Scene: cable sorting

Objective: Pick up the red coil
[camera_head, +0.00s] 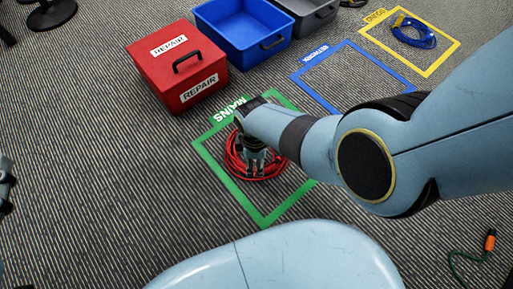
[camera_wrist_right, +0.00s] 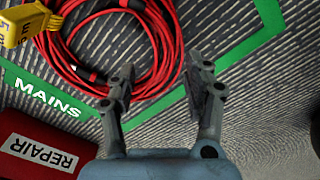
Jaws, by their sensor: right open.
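The red coil (camera_head: 238,163) lies on the carpet inside the green taped square (camera_head: 215,168) marked MAINS. My right gripper (camera_head: 255,168) is over the coil, fingers pointing down, and hides part of it. In the right wrist view the coil (camera_wrist_right: 130,40) lies beyond the fingertips, toward the left one. My right gripper (camera_wrist_right: 160,80) is open there, with nothing between its fingers. A yellow tag (camera_wrist_right: 22,25) with dark lettering shows beside the coil. My left gripper is not clearly visible.
A closed red REPAIR box (camera_head: 178,62) stands behind the green square, next to a blue open bin (camera_head: 243,28) and a grey bin (camera_head: 305,12). A blue taped square (camera_head: 312,92) is empty. A yellow one (camera_head: 432,68) holds a blue coil (camera_head: 412,36). A green cable (camera_head: 465,262) lies front right.

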